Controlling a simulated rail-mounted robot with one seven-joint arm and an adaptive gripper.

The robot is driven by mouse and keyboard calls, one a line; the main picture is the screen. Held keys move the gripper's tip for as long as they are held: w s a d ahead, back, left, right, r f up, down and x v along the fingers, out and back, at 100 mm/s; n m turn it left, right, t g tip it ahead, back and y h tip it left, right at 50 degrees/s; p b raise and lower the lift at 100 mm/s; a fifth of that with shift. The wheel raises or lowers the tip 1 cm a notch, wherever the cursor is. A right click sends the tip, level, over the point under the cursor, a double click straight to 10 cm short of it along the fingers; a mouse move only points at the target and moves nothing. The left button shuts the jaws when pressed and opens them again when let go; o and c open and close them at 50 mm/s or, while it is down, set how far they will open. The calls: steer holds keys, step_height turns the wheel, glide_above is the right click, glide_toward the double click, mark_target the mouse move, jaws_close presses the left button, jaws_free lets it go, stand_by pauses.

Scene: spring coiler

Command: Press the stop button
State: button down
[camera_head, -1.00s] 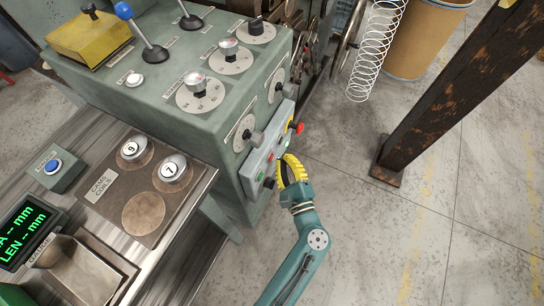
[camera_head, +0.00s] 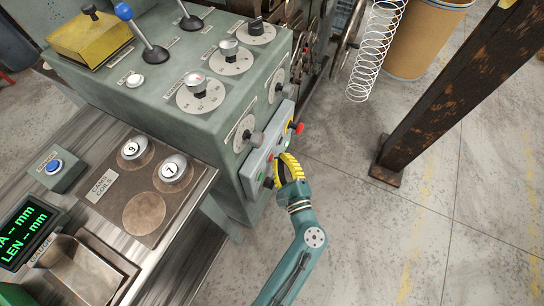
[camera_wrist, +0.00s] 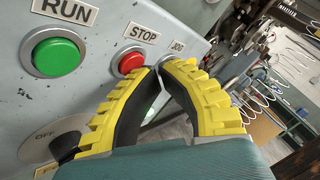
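The red stop button (camera_wrist: 131,62) sits in a metal ring under the "STOP" label in the wrist view, on the grey control box (camera_head: 254,164). My gripper (camera_wrist: 160,68) has yellow ribbed fingers with black inner pads. Its fingertips are brought together, with nothing seen between them. They show just right of the red button, partly overlapping its edge; I cannot tell whether they touch it. In the head view my gripper (camera_head: 281,157) is at the face of the control box, and the stop button is hard to make out there.
A large green "RUN" button (camera_wrist: 56,57) is left of the stop button. A red mushroom knob (camera_head: 299,128) sticks out at the box's far end. A rusty post (camera_head: 440,95) stands right.

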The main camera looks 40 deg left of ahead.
steer(key=shift+a, duration=0.4)
stand_by(0.4)
stand_by(0.4)
steer(key=shift+d, duration=0.8)
steer(key=d, duration=0.3)
steer(key=w+d, duration=0.1)
steer(key=d, duration=0.1)
steer(key=shift+b, duration=0.35)
stand_by(0.3)
